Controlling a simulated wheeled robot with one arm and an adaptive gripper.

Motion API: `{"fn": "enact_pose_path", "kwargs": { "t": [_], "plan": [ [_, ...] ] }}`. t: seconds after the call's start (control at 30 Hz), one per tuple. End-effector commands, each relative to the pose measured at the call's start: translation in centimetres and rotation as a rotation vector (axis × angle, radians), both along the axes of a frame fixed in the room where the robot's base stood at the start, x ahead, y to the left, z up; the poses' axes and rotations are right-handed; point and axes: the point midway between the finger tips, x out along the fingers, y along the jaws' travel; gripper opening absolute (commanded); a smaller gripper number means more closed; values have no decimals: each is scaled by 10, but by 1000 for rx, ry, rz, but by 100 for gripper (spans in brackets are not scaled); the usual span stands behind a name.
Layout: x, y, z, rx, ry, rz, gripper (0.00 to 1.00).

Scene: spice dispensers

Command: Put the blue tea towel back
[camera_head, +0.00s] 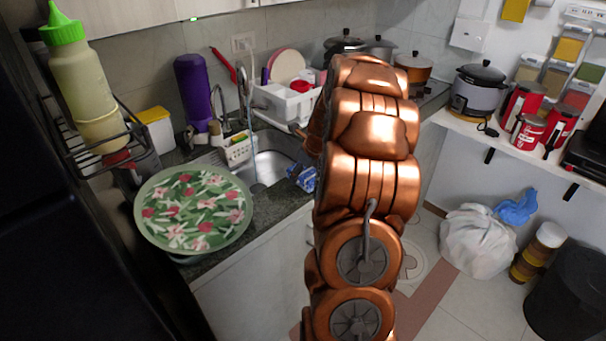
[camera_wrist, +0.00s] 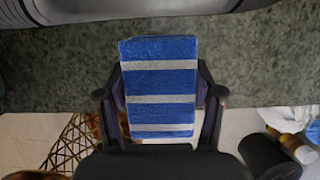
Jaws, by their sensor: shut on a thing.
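The blue tea towel (camera_wrist: 160,85), folded into a block with white stripes, sits between the two dark fingers of my gripper (camera_wrist: 160,95) in the wrist view. The fingers press on its left and right sides. Its far end overlaps the speckled counter (camera_wrist: 60,65) in that picture; I cannot tell whether it touches the counter. In the head view a small part of the towel (camera_head: 303,178) shows by the counter's front edge, just left of my copper arm. The arm hides my gripper there.
The sink (camera_head: 272,166) lies behind the towel, with a white dish rack (camera_head: 288,103) beyond it. A floral round tray (camera_head: 195,212) covers the counter's left part. A white bag (camera_head: 478,240) and a black bin (camera_head: 570,295) stand on the floor at right.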

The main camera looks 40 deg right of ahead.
Motion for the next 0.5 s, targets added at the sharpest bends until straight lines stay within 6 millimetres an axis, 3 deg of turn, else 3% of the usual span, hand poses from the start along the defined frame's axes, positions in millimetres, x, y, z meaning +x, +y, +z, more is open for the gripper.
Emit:
{"fn": "enact_pose_path", "kwargs": {
  "t": [0.13,0.47,0.5],
  "plan": [
    [0,1,-13,2,2,1,29],
    [0,1,-16,1,2,1,29],
    [0,1,-16,1,2,1,71]
  ]
}}
